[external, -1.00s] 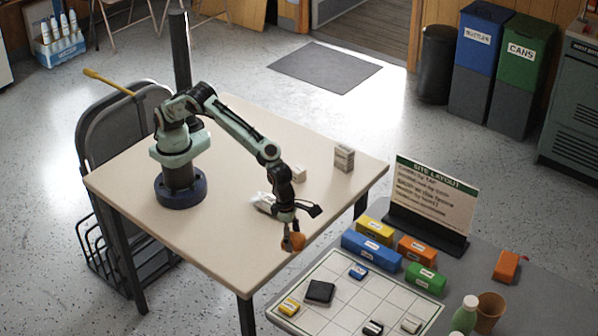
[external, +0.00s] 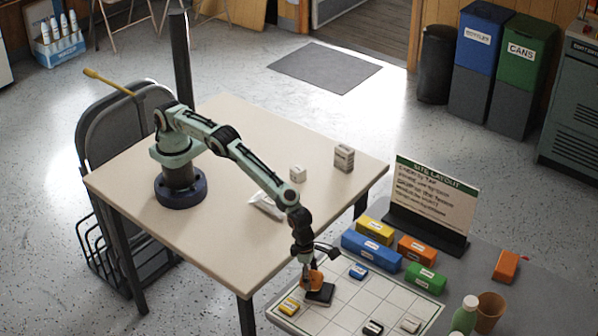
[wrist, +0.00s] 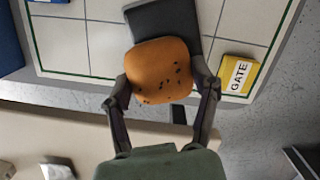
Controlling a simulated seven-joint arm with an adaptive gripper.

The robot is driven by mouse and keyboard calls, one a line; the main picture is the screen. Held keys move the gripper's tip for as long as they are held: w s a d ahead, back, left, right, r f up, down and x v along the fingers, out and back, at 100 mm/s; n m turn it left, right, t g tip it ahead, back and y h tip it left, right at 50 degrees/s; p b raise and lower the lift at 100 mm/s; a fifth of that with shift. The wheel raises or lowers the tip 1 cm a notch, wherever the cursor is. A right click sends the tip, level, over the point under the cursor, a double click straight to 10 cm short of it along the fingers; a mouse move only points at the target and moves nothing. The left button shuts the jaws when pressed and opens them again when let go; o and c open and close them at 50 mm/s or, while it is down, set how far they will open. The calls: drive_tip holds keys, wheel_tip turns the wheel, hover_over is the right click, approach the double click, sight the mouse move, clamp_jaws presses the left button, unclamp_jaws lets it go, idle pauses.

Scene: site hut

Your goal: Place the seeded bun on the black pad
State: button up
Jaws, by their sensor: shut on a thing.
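The seeded bun (wrist: 158,70) is orange-brown with dark specks, and my gripper (wrist: 163,88) is shut on it, one finger on each side. In the external view the bun (external: 312,279) hangs from my gripper (external: 309,274) over the near left part of the white grid board. The black pad (wrist: 165,20) lies on the board just beyond the bun in the wrist view, partly hidden by it. The pad (external: 321,294) also shows in the external view, just below and right of the bun. I cannot tell whether bun and pad touch.
The yellow GATE block (wrist: 238,76) lies right of the pad in the wrist view. A blue block (external: 358,271) sits on the board (external: 345,312). Yellow, blue, orange and green blocks line its far edge, before a sign (external: 434,197). A bottle (external: 464,316) and cup (external: 490,310) stand right.

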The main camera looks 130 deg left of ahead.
drive_tip(key=shift+f, duration=0.2)
drive_tip(key=o, duration=1.1)
drive_tip(key=shift+o, duration=0.2)
drive_tip(key=shift+r, duration=0.1)
